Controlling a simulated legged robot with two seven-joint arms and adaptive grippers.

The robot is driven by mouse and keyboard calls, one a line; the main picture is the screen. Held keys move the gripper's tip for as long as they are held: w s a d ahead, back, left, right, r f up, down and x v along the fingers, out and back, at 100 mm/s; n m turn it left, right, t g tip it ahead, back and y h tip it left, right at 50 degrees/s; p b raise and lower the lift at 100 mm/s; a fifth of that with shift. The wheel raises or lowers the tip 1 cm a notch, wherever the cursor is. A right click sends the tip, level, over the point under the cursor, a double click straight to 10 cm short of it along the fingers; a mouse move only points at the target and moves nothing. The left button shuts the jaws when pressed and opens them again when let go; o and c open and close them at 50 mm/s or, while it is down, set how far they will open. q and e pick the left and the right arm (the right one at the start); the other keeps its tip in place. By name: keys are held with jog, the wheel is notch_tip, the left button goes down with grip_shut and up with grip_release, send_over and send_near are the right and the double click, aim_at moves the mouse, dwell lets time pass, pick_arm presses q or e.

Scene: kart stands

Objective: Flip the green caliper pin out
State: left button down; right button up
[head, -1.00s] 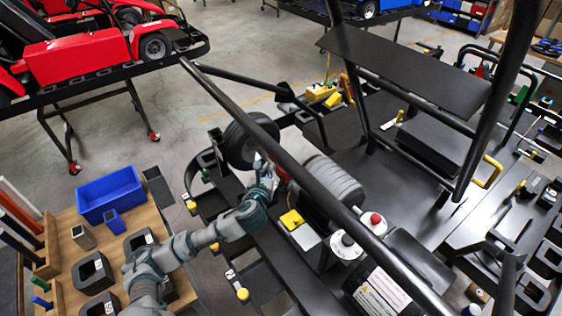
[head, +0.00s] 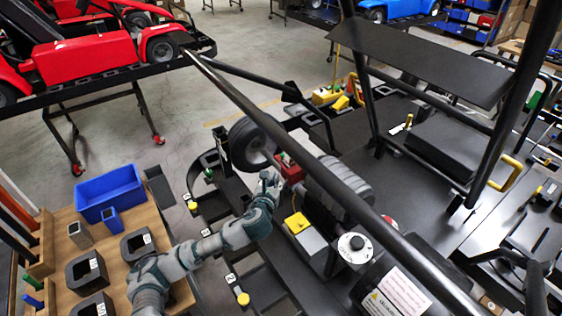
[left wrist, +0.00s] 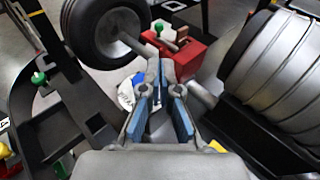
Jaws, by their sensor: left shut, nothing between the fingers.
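The red caliper block (left wrist: 188,60) sits beside the wheel and axle in the left wrist view, just beyond my fingertips. A small green piece, apparently the caliper pin (left wrist: 160,27), shows at its top left; its exact angle is hard to tell. In the head view the red caliper (head: 291,171) is partly hidden by the frame tube, with a bit of green (head: 284,158) above it. My left gripper (head: 272,177) is shut and empty, just in front of the caliper. Its closed fingers (left wrist: 160,72) point towards the caliper in the wrist view. My right gripper is out of view.
The black tyre (head: 252,143) stands left of the caliper, and a grey ribbed cylinder (head: 338,188) stands right of it. A long black frame tube (head: 245,106) crosses above. A green-topped peg (left wrist: 39,78) stands on the black frame at left.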

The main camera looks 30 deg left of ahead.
aim_at(281, 156)
pick_arm(q)
jog(key=b+x, duration=0.1)
jog(key=x, duration=1)
jog(key=shift+w+a+f, duration=0.15)
jog(key=shift+w+a, duration=0.1)
jog(key=shift+w, duration=0.5)
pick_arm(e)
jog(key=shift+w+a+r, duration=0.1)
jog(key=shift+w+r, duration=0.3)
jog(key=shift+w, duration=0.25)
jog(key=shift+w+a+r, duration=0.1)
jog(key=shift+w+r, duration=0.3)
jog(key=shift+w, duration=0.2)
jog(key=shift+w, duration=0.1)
pick_arm(q)
jog(key=shift+a, duration=0.15)
jog(key=a, duration=0.1)
jog(key=w+a+p, duration=0.1)
jog(key=a, duration=0.1)
jog(key=shift+w+p, duration=0.3)
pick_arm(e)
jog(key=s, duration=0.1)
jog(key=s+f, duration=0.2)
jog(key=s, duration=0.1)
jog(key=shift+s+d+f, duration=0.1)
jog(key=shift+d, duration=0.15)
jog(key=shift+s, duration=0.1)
